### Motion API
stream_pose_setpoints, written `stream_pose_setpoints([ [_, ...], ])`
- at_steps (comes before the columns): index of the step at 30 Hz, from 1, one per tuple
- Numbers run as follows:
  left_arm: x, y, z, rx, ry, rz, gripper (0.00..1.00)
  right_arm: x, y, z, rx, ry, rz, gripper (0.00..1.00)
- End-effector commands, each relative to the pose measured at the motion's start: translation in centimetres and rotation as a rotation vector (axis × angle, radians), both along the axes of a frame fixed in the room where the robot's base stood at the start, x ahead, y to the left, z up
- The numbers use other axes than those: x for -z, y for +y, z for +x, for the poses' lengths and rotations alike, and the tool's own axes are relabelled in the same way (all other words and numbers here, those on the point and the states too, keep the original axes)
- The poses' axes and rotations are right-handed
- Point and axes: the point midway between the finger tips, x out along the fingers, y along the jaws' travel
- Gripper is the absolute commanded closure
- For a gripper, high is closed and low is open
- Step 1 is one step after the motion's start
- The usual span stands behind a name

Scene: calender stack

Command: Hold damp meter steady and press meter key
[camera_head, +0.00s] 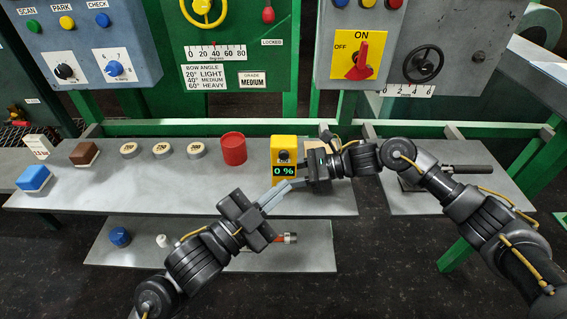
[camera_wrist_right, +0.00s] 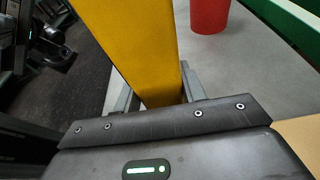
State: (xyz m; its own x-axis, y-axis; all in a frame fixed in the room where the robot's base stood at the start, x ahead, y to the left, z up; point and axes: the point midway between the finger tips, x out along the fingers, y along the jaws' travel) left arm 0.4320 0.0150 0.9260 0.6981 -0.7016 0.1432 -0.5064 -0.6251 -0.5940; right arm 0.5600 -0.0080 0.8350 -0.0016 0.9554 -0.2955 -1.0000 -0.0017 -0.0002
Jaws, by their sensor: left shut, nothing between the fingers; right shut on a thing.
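In the right wrist view the yellow body (camera_wrist_right: 137,45) stands between the right gripper's fingers (camera_wrist_right: 160,92). My left gripper (camera_head: 279,192) is shut and empty, its fingertips just below and in front of the meter's screen. I cannot tell whether they touch the meter. The meter's lower part is partly hidden behind the fingers.
A red cylinder (camera_head: 233,149) stands left of the meter and also shows in the right wrist view (camera_wrist_right: 208,14). Several pale discs (camera_head: 163,150), a brown block (camera_head: 84,153) and a blue block (camera_head: 35,178) are farther left. A lower shelf (camera_head: 200,257) holds small items. Control panels stand behind.

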Motion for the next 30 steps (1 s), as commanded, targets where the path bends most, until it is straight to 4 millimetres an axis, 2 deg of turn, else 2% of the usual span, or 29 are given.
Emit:
stream_pose_setpoints([
  [9,0.0,0.0,0.0,-0.001,0.000,-0.001,1.00,0.0,0.0,0.0,-0.001,0.001,-0.001,0.72],
  [10,0.0,0.0,0.0,-0.001,0.000,-0.001,1.00,0.0,0.0,0.0,-0.001,0.001,-0.001,0.55],
  [15,0.0,0.0,0.0,-0.001,0.000,-0.001,1.00,0.0,0.0,0.0,-0.001,0.000,0.000,0.34],
  [24,0.0,0.0,0.0,-0.001,0.000,-0.001,1.00,0.0,-0.2,0.0,0.000,0.000,0.000,0.34],
  [26,0.0,0.0,0.0,0.000,-0.001,-0.001,1.00,-0.2,-0.6,0.1,0.001,0.000,-0.001,0.34],
  [30,0.0,0.0,0.0,0.000,-0.001,-0.001,1.00,-0.8,-2.7,0.1,0.004,-0.001,-0.002,0.34],
])
